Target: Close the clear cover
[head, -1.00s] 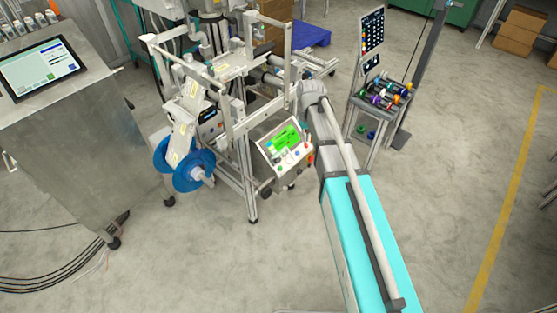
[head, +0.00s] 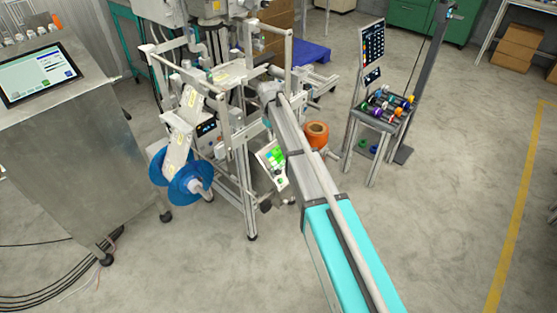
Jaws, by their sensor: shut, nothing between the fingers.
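The labelling machine (head: 222,110) is an aluminium frame with a pale film strip and a blue film reel (head: 182,175) at its lower left. I cannot make out a clear cover on it, nor whether one is open or shut. My arm reaches from the lower right up to the right side of the machine. My gripper cannot be made out; the far end of the arm is lost against the frame. The arm partly covers a tilted control panel with a green screen (head: 273,160).
An orange roll (head: 317,132) shows just right of my arm. A small stand (head: 375,122) with coloured spools is further right. A steel cabinet with a touchscreen (head: 38,72) stands at left. The floor at right is clear.

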